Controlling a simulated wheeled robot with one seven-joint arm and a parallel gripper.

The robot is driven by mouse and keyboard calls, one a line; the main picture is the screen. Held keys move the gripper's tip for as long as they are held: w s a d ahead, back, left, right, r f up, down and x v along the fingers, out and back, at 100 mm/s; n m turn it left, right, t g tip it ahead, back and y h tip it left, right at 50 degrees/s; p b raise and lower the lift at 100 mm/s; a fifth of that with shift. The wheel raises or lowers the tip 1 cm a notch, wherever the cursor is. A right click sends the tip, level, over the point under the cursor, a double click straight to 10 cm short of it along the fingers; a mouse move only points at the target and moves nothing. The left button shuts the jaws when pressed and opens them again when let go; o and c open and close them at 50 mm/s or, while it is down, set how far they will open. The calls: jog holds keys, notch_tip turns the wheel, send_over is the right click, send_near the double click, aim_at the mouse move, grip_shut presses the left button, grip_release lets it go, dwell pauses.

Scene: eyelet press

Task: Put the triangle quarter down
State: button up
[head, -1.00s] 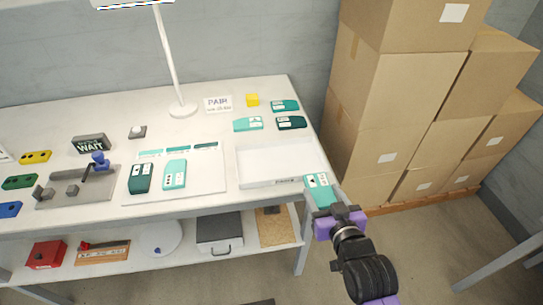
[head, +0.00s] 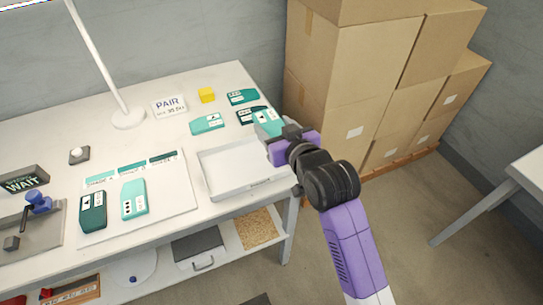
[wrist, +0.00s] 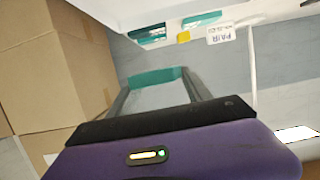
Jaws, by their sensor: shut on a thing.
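My gripper (head: 277,135) is shut on a teal quarter (head: 267,121), held at the right end of the table, beyond the tray's back right corner. The held quarter also shows between the fingers in the wrist view (wrist: 155,76). Its mark is too small to read, so I cannot confirm the triangle. In the head view it partly covers a dark green quarter (head: 246,115) behind it.
An empty white tray (head: 205,178) stands at the table's right front. A white mat (head: 170,218) holds a dark quarter (head: 92,211) and a teal quarter (head: 133,199). A yellow cube (head: 206,95), PAIR sign (head: 169,106) and lamp base (head: 128,119) stand behind. Stacked cartons (head: 345,90) rise at right.

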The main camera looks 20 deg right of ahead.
notch_tip(320, 180, down, 11)
jog(key=shift+f, duration=0.1)
dwell(0.3)
jog(key=shift+f, duration=0.15)
jog(key=o, duration=1.3)
jog(key=shift+o, duration=0.2)
jog(key=shift+s, duration=0.15)
jog(key=v, duration=1.2)
jog(key=shift+b, duration=0.35)
